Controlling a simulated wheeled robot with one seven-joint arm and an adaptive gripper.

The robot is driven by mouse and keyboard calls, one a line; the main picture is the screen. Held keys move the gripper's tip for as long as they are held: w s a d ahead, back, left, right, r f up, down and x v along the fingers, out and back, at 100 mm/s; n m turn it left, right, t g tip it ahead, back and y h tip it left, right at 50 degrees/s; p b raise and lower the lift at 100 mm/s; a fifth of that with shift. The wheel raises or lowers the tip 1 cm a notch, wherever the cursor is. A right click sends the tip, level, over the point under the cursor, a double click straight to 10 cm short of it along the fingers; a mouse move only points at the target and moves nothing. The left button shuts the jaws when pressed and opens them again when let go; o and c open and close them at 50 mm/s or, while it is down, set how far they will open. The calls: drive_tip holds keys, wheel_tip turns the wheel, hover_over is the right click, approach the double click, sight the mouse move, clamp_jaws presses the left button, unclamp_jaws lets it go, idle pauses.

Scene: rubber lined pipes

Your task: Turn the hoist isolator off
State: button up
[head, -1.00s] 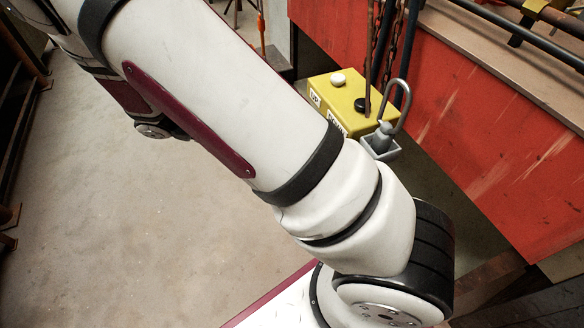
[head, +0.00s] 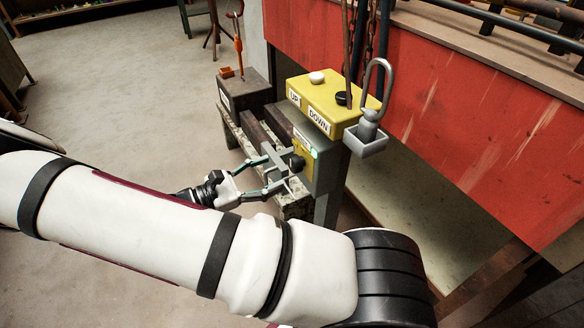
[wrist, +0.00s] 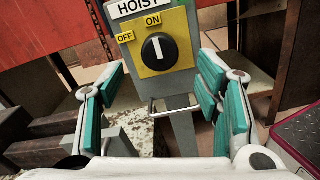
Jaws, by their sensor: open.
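The hoist isolator (head: 322,160) is a grey box on a post with a yellow plate and a black rotary knob (head: 296,163). In the wrist view the knob (wrist: 158,52) has a white pointer standing nearly upright, towards the ON label (wrist: 152,20). The OFF label (wrist: 124,37) is to its left. A small green light (head: 314,153) glows on the box in the head view. My gripper (head: 274,174) is open and empty in front of the plate, fingers facing the knob. In the wrist view its teal-padded fingers (wrist: 161,85) stand apart, below and either side of the knob.
A yellow UP/DOWN control box (head: 325,100) sits just above the isolator, with chains and a grey hook block (head: 368,130) beside it. A dark box (head: 243,92) stands behind left. A red panel (head: 470,120) fills the right. Floor (head: 120,90) at left is clear.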

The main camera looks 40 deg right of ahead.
sight(291, 165)
drive_tip(key=b+x, duration=0.1)
drive_tip(key=x, duration=0.6)
drive_tip(key=shift+d+f+b, duration=0.1)
drive_tip(key=shift+d+b, duration=0.1)
drive_tip(key=shift+b, duration=0.2)
drive_tip(key=shift+c, duration=0.4)
drive_tip(key=c, duration=1.1)
